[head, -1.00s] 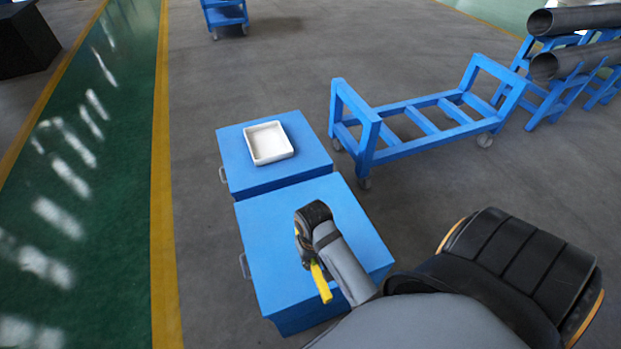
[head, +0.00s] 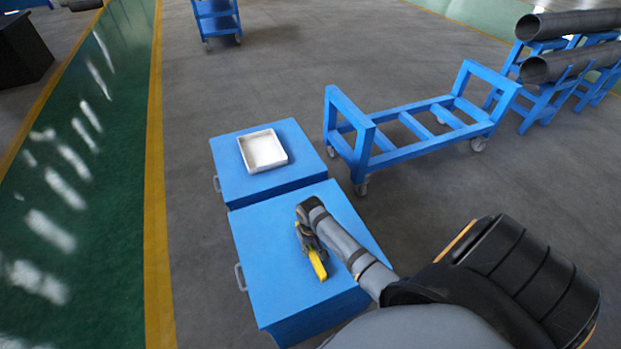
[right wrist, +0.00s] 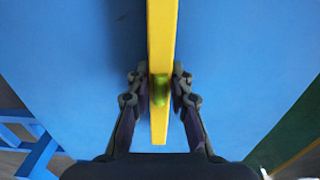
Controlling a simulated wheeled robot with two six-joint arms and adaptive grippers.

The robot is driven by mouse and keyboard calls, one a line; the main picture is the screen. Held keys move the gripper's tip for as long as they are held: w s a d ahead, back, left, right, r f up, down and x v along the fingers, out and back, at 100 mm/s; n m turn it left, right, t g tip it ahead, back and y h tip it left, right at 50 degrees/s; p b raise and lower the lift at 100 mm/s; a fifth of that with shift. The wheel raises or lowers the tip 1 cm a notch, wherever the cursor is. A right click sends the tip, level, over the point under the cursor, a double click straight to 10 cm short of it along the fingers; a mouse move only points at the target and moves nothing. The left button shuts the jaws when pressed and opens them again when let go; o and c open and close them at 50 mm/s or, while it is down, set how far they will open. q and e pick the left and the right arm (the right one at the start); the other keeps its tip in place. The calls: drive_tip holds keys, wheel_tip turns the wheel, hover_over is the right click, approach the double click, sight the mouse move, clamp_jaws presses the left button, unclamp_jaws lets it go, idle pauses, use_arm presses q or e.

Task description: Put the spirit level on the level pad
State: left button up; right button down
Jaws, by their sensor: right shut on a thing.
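The spirit level is a yellow bar (head: 317,262) that shows in the head view at the near blue box. In the right wrist view the spirit level (right wrist: 161,40) runs upright through the picture, with a green vial between the fingers. My right gripper (right wrist: 160,90) is shut on it, one finger on each side. In the head view the right gripper (head: 308,240) is over the near blue box, partly hidden by its own wrist. I cannot tell whether the level touches the box top. I cannot make out a level pad. My left gripper is not in view.
The near blue box (head: 262,255) adjoins a second blue box (head: 226,165) bearing a white square tray (head: 264,150). A blue wheeled frame (head: 365,150) stands to the right. Grey pipes (head: 570,62) lie on blue stands. Open floor lies left of the boxes.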

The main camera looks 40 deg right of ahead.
drive_tip(key=c, duration=1.2)
unclamp_jaws()
drive_tip(key=shift+f, duration=0.1)
